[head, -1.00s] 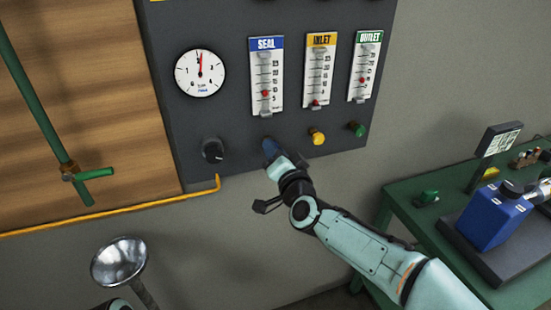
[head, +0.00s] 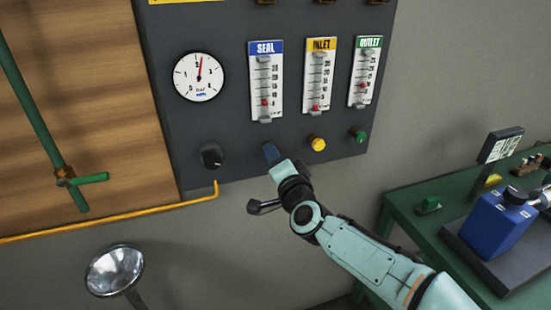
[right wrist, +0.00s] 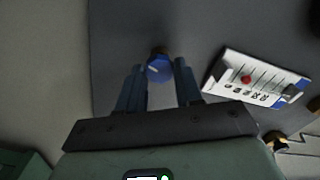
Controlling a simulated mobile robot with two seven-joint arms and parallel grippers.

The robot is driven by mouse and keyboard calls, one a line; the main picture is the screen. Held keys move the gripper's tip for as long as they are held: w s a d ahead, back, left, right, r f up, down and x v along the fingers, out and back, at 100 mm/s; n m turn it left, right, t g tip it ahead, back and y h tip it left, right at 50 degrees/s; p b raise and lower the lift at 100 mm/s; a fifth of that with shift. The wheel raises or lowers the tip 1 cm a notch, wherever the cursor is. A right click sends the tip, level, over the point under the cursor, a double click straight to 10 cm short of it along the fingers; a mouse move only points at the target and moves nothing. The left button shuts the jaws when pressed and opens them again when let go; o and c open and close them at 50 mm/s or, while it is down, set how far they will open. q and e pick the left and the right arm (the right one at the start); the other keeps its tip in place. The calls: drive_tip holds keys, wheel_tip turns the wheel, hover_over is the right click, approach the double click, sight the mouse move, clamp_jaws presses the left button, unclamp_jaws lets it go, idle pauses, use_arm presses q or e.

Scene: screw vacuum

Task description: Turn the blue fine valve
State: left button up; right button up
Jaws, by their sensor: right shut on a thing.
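The blue fine valve is a small round blue knob (right wrist: 159,68) with a white mark, low on the dark panel under the SEAL gauge. My right gripper (right wrist: 160,78) is shut on it, with one finger on each side, in the right wrist view. My left gripper is not in view.
A yellow knob (head: 317,144) and a green knob (head: 358,135) sit to the right. A black knob (head: 210,156) is on the left under the round dial (head: 199,76). A green bench (head: 405,215) with a blue container (head: 497,218) stands at right.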

drive_tip(key=o, duration=1)
drive_tip(key=shift+o, duration=0.2)
drive_tip(key=b+v, duration=0.1)
drive_tip(key=v, duration=1.2)
drive_tip(key=shift+s+b, duration=0.2)
drive_tip(key=shift+b, duration=0.2)
